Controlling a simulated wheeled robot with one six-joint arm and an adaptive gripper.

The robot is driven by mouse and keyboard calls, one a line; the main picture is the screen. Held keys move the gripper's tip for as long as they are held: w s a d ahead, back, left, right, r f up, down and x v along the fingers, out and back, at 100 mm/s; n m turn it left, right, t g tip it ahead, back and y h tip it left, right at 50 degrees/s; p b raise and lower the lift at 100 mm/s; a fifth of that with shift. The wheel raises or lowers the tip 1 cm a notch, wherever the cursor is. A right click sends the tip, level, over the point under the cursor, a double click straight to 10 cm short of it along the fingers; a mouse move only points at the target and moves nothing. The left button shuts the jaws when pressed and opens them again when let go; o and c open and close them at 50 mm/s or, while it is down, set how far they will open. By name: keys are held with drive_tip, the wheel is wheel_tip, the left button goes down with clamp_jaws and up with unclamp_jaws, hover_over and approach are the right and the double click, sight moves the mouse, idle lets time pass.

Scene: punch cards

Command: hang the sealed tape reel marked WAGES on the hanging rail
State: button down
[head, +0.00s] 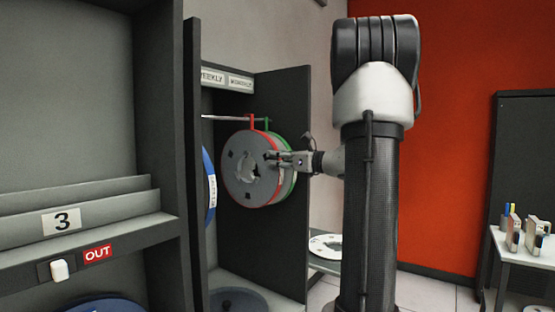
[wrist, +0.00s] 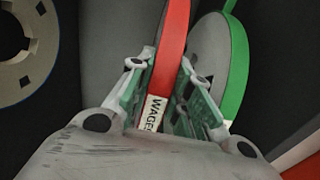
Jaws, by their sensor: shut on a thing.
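The WAGES reel, grey-faced with a red band (head: 237,190), is upright inside the dark cabinet. In the wrist view its red band and white WAGES label (wrist: 153,113) lie between my fingers. My gripper (head: 274,158) comes from the right and is shut on this reel's edge. The thin metal hanging rail (head: 222,117) runs across the cabinet above the reel. The reel's red hook (head: 252,122) reaches up to rail height; I cannot tell whether it bears on the rail. A green-banded reel (head: 291,180) is close behind, also with a hook at the rail; it shows at right in the wrist view (wrist: 236,60).
A blue-banded reel (head: 208,185) is left in the cabinet, partly hidden by a dark upright (head: 193,130). The cabinet's side panel (head: 295,225) stands close to my gripper. A white reel (head: 325,245) lies on a low surface outside. A white table (head: 525,262) is far right.

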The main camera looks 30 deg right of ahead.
drive_tip(key=c, duration=1.2)
unclamp_jaws()
drive_tip(key=shift+r, duration=0.1)
drive_tip(key=shift+c, duration=0.2)
drive_tip(key=v, duration=1.2)
